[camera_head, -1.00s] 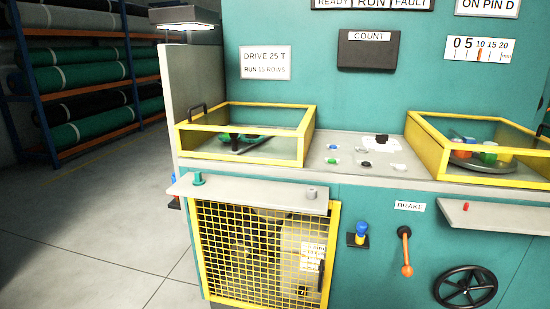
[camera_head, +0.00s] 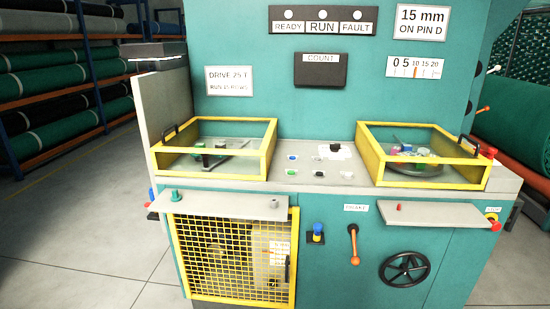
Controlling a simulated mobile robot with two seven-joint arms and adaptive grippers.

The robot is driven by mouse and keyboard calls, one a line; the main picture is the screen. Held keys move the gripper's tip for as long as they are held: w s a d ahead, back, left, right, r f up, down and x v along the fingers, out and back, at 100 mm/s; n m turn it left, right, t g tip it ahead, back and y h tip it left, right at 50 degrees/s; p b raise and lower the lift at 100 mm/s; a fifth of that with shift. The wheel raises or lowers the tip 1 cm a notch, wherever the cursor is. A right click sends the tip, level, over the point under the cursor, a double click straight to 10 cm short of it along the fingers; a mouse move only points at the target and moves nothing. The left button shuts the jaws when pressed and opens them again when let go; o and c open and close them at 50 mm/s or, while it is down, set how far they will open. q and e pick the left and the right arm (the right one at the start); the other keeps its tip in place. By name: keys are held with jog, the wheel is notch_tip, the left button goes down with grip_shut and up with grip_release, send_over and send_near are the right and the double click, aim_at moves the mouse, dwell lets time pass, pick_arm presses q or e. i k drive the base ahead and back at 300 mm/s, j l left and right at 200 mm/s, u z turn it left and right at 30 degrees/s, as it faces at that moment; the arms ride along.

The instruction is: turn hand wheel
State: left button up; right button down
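The black spoked hand wheel (camera_head: 405,269) is mounted on the lower right of the teal machine's front panel, below a grey shelf. Nothing touches it. Neither of my grippers shows in the head view.
An orange-handled brake lever (camera_head: 353,244) and a blue knob (camera_head: 317,232) stand left of the wheel. A grey shelf (camera_head: 440,214) juts out above it. A yellow mesh guard (camera_head: 232,255) covers the lower left. Yellow-framed boxes (camera_head: 420,155) sit on top. Open floor (camera_head: 85,235) lies left.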

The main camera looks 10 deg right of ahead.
aim_at(403, 268)
jog(key=z, duration=1.3)
